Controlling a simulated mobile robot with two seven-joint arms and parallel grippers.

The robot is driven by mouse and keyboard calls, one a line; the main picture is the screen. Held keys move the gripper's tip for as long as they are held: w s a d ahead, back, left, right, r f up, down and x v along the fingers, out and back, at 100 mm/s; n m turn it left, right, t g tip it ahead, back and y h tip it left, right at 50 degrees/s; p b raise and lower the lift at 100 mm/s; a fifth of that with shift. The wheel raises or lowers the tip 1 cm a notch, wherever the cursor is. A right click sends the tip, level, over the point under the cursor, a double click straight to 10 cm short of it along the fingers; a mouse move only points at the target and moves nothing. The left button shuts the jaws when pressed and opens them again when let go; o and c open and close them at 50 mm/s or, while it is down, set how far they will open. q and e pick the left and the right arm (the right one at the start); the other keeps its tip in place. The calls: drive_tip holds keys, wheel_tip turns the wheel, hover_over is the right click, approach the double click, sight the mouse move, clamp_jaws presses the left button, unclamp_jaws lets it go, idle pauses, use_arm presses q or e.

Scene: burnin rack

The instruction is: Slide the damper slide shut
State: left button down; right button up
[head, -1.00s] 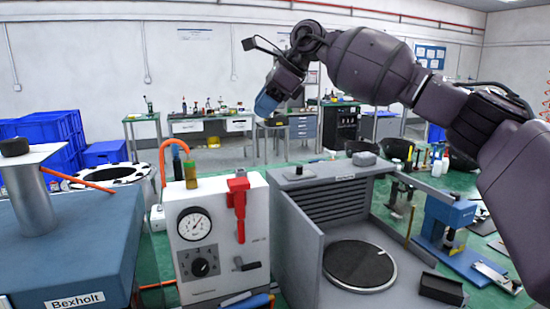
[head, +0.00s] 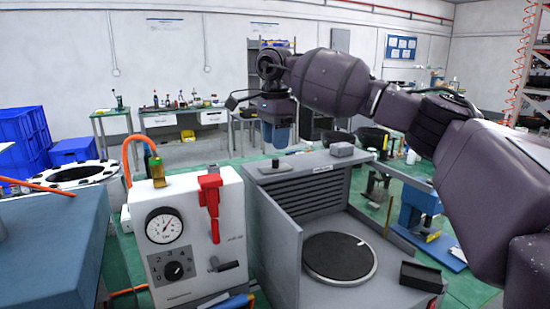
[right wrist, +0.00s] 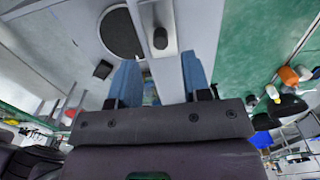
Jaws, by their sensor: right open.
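The damper slide appears to be the small dark knob (head: 276,163) on a flat plate on top of the grey open-fronted enclosure (head: 290,182). In the right wrist view, a dark upright knob (right wrist: 160,38) stands on a pale grey strip, ahead of and between the fingers. My right gripper (head: 278,135) points down above the enclosure's top, over the knob and apart from it. Its two blue fingers (right wrist: 160,80) are spread with nothing between them. How far the slide is open cannot be told. My left gripper is not in view.
A grey block (head: 342,149) sits on the enclosure's top, right of the knob. A dark round disc (head: 338,257) lies inside. The gauge box (head: 187,205) with a red lever (head: 210,195) stands at left. A blue press (head: 420,198) stands at right.

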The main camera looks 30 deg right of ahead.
sight(276, 159)
drive_tip(key=shift+f, duration=2.5)
drive_tip(key=shift+c, duration=0.2)
clamp_jaws()
